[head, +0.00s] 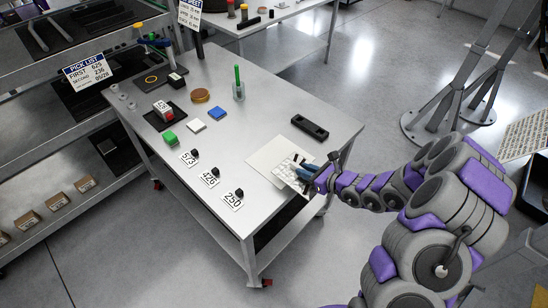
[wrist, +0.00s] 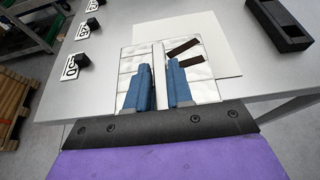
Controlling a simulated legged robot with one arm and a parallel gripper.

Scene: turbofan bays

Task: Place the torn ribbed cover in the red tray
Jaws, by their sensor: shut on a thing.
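The torn ribbed cover is a white, panelled square with a raised rib along its middle and two dark strips at its right; it shows in the wrist view as the cover (wrist: 196,70) and in the head view as the cover (head: 287,172). My gripper (wrist: 159,88) has its blue fingers on both sides of the rib and is shut on it. In the head view my gripper (head: 304,169) is at the table's near right edge. A pale sheet (head: 264,158) lies under or just behind the cover; I cannot tell if they touch. No red tray is seen in either view.
Shelving stands at left.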

